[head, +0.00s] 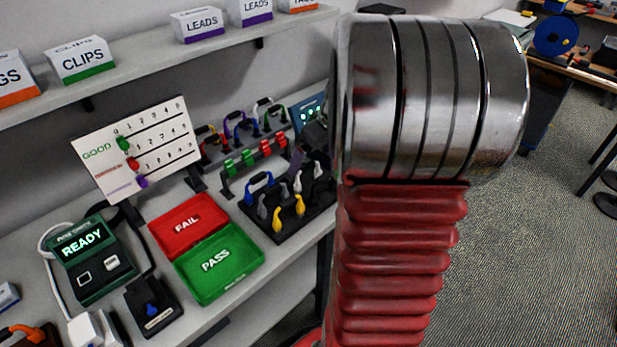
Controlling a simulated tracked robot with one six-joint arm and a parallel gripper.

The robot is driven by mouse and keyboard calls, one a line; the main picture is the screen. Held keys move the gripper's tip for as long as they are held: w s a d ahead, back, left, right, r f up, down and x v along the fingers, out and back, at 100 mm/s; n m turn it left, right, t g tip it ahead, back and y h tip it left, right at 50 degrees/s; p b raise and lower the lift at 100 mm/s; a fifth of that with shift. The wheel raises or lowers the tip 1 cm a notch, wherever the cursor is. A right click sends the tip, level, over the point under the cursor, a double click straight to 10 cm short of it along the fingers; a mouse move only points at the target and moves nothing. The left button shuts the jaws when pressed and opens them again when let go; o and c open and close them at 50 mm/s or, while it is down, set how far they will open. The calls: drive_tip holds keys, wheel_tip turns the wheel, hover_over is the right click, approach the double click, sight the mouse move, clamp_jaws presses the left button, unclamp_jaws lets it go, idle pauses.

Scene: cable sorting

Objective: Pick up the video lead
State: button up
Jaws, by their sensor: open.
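Several short leads stand in a black holder (312,215) on the bench: a blue lead (257,181), yellow ones (279,222) and pale grey or white ones (317,168). More leads sit on a rack behind, among them a purple one (234,121). No label shows which of these is the video lead. My gripper is not visible. My arm, with its metal joint and red ribbed sleeve, fills the middle and hides the bench's right part.
A red FAIL tray (165,222) and a green PASS tray (253,258) lie left of the holder. A tester (90,262) reading READY stands further left. A white scoreboard (160,142) stands behind. A shelf (150,66) with boxes hangs above. Open carpet (500,260) lies right.

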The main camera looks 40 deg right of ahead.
sight(308, 165)
drive_tip(key=shift+f, duration=0.1)
drive_tip(key=shift+x, duration=2.55)
drive_tip(key=shift+d, duration=0.15)
drive_tip(key=shift+c, duration=0.3)
drive_tip(key=c, duration=1.1)
